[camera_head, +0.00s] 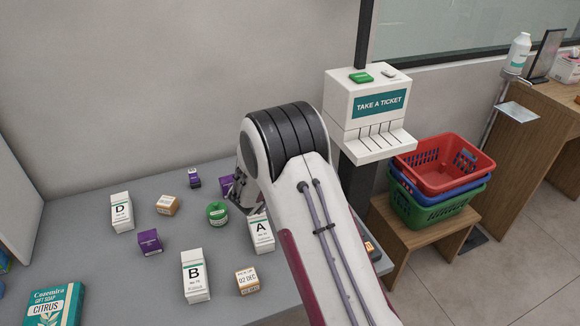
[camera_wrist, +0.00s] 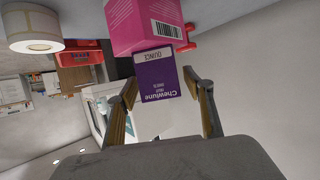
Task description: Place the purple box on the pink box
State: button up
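The purple box (camera_wrist: 158,76), labelled Chewfune Quince, lies between the fingers of my gripper (camera_wrist: 160,76) in the wrist view, its text upside down. The left fingertip is close to its side; a small gap shows at the right fingertip. My gripper looks open around it. The pink box (camera_wrist: 140,24), with a barcode label, adjoins the purple box's upper edge in the picture; I cannot tell whether they touch. In the head view, my arm covers most of my gripper, and a purple surface (camera_head: 227,184) shows beside it. The pink box cannot be made out there.
A small purple box (camera_head: 149,241) and several white lettered boxes, including B (camera_head: 195,276) and A (camera_head: 261,233), stand on the grey counter (camera_head: 90,220). A green round item (camera_head: 217,212) stands close to my gripper. The ticket dispenser (camera_head: 372,110) rises behind my arm.

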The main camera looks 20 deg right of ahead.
jog(key=shift+r, duration=0.1)
jog(key=shift+s+a+r, duration=0.2)
jog(key=shift+s+a, duration=0.05)
jog(key=v, duration=1.1)
jog(key=shift+s+a, duration=0.1)
jog(key=shift+s, duration=0.05)
dwell(0.3)
